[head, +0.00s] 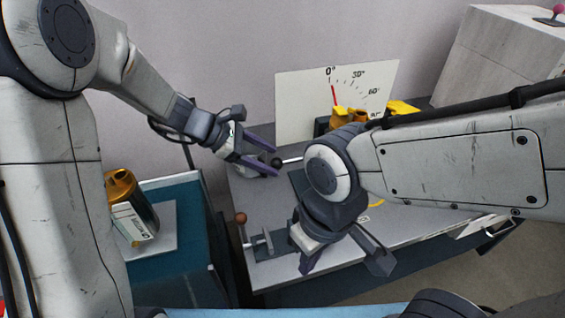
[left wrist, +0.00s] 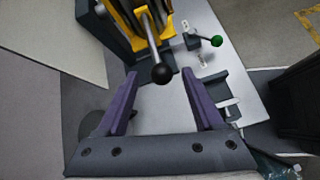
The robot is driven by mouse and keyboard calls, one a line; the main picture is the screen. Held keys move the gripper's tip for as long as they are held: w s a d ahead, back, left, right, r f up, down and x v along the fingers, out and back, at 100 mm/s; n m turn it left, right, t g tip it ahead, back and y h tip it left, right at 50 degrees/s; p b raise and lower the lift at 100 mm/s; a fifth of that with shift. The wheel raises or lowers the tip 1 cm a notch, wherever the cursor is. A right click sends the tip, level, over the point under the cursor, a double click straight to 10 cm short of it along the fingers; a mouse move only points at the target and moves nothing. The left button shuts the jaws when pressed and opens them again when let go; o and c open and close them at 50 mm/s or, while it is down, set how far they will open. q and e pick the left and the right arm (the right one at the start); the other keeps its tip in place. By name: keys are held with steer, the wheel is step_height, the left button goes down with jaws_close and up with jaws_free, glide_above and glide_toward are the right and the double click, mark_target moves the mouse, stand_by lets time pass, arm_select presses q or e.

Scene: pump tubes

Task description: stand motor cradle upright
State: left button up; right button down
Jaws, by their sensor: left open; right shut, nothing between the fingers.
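The yellow motor cradle (head: 341,120) is mostly hidden behind my right arm in the head view; its tilt is hard to judge. It also shows in the left wrist view (left wrist: 128,22), with a metal lever ending in a black ball (left wrist: 162,75). The ball (head: 277,162) points left in the head view. My left gripper (head: 273,159) is open, with its fingertips on either side of the ball; contact cannot be told. A dial board (head: 295,105) stands behind, its red pointer near 0°. My right gripper (head: 343,262) is shut and empty over the table's front.
The grey table (head: 262,205) carries a clamp with a brown ball handle (head: 240,217) at its left. A green-ball handle (left wrist: 216,41) shows in the left wrist view. A yellow motor-like can (head: 135,205) stands on the teal bench at left. A pale block (head: 495,55) is back right.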

arm_select(q)
steer(key=shift+v, duration=1.85)
